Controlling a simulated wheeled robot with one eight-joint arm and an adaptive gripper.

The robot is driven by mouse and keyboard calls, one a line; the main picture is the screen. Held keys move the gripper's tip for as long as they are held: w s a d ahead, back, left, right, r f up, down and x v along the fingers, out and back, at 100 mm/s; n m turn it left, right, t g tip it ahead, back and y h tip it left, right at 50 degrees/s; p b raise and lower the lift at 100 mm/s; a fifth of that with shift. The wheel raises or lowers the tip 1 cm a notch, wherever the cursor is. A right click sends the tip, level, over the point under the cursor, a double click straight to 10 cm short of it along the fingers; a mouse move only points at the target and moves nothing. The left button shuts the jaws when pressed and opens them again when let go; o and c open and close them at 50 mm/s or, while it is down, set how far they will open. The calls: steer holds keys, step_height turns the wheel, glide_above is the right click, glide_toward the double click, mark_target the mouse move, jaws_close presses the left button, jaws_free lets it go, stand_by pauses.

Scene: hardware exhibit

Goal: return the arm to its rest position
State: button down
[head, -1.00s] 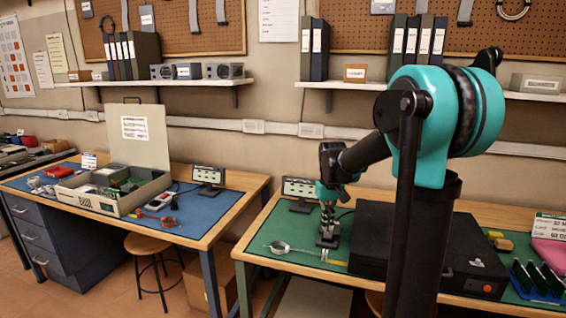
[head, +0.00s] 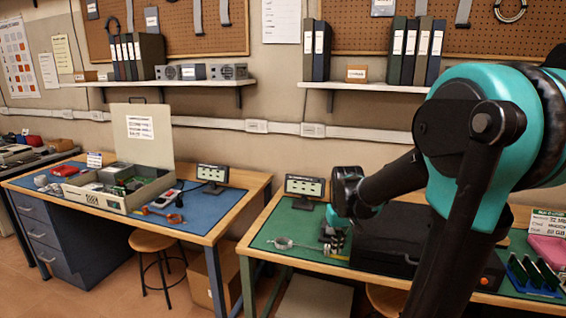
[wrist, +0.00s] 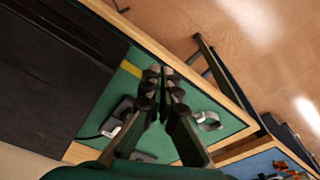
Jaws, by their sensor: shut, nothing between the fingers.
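My arm reaches in from the right of the head view, with its teal and black links in front of the right bench. My gripper (head: 335,242) hangs over the green mat (head: 290,231), left of a black box (head: 384,238). In the wrist view my gripper (wrist: 161,72) has its fingers together with nothing between them, pointing toward the bench's front edge.
A metal ring-like item (wrist: 208,121) lies on the mat near my gripper. A small display (head: 304,187) stands behind it. The left bench holds an open case (head: 110,203). A stool (head: 154,243) stands below. A wall shelf (head: 368,87) hangs above.

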steer(key=s+d+f+t, duration=0.1)
steer(key=s+f, duration=0.2)
steer(key=s, duration=0.4)
steer(key=s+d+f+m+t, duration=0.1)
steer(key=s+f, duration=0.3)
steer(key=s, duration=0.3)
steer(key=shift+f+m+t, duration=0.25)
steer(key=shift+m+t, duration=0.05)
